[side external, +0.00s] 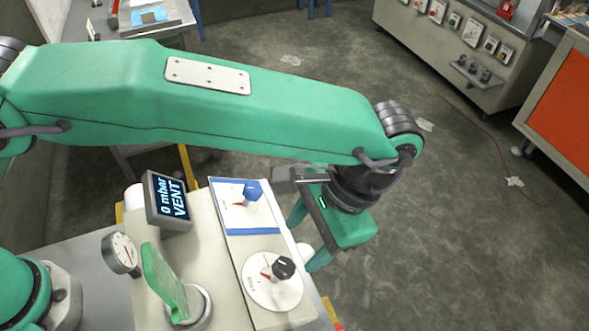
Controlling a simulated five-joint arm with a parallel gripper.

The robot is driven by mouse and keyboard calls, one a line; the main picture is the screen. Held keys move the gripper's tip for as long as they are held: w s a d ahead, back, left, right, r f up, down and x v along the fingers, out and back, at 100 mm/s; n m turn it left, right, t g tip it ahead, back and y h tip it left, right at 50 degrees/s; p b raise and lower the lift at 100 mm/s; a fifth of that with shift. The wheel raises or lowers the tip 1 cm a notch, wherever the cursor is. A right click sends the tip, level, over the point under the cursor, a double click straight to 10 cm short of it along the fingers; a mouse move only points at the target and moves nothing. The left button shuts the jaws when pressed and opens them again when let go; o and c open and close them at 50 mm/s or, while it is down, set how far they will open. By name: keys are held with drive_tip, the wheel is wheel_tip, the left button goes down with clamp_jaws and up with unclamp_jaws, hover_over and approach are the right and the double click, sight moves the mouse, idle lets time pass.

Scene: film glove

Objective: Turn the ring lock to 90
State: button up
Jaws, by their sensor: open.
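The work panel (212,262) is a pale console with two controls on its right side. A blue knob (252,190) stands on a white and blue dial plate, and a black knob (284,268) with a red pointer stands on a round white dial (262,292). At the front left, a green paddle-shaped handle (163,280) rises beside a round metal collar (196,306). I cannot tell which of these is the ring lock, and the dial marks are too small to read. My gripper (303,238) is open, with its green fingers just right of the two knobs, apparently empty.
A tilted display (168,200) reads "0 mbar VENT" at the panel's back left. A round gauge (121,252) stands left of the green handle. My arm crosses above the panel's back. Open floor (440,230) lies to the right.

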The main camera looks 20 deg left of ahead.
sight(285, 265)
drive_tip(key=n, duration=0.5)
drive_tip(key=shift+w+d+r, duration=0.15)
drive_tip(key=shift+w+d, duration=0.05)
drive_tip(key=shift+w, duration=0.1)
idle(0.4)
drive_tip(key=shift+s+x, duration=0.15)
drive_tip(key=shift+x, duration=1.8)
drive_tip(key=shift+s+x, duration=0.15)
drive_tip(key=shift+x, duration=1.8)
drive_tip(key=shift+r, duration=0.1)
drive_tip(key=c, duration=0.9)
drive_tip(key=shift+c, duration=0.2)
